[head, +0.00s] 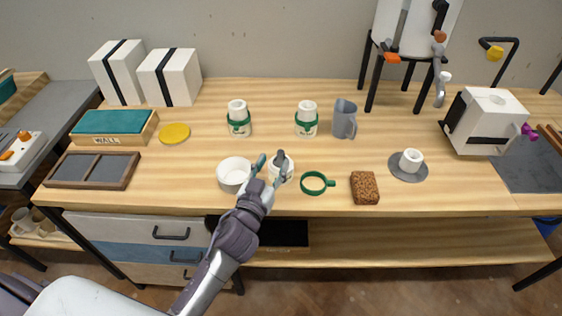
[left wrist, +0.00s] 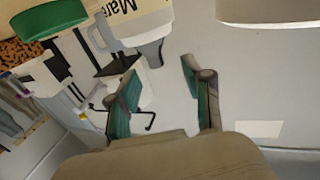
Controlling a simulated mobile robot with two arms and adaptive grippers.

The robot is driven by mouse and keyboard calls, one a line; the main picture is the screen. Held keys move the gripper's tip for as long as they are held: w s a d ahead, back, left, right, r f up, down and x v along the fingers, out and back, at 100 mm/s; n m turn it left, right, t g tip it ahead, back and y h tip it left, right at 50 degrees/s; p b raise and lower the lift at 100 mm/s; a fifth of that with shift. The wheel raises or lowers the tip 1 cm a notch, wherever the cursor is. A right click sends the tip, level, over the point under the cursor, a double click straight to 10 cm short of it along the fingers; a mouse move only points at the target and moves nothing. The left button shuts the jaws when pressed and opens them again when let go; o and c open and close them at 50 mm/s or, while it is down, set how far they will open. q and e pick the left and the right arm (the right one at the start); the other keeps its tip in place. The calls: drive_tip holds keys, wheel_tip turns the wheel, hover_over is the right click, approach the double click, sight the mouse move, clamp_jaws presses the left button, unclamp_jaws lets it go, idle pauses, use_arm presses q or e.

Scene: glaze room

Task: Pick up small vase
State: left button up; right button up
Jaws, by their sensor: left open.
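No piece is plainly marked as the small vase. A small white pot (head: 411,159) on a round grey disc (head: 408,174) is one candidate, and two white jars with green bands (head: 238,116) (head: 307,117) stand further back. My left gripper (head: 271,160) is open above the table's front, between a white bowl (head: 234,171) and a white cup (head: 284,171) that a finger partly covers. In the left wrist view the space between the fingers (left wrist: 160,82) looks empty, with a lettered white mug (left wrist: 140,22) beyond. My right gripper is out of view.
A green ring (head: 316,183) and a brown sponge-like block (head: 365,188) lie right of the cup near the front edge. A grey jug (head: 344,119) stands behind. White boxes (head: 170,78) stand back left, a white kiln-like box (head: 487,121) right. The table's middle has bare room.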

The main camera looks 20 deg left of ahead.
sight(280, 156)
use_arm(q)
drive_tip(key=w, duration=0.5)
drive_tip(key=shift+w+d+f+p, duration=0.15)
drive_tip(key=shift+d+p, duration=0.2)
drive_tip(key=shift+p, duration=0.05)
clamp_jaws()
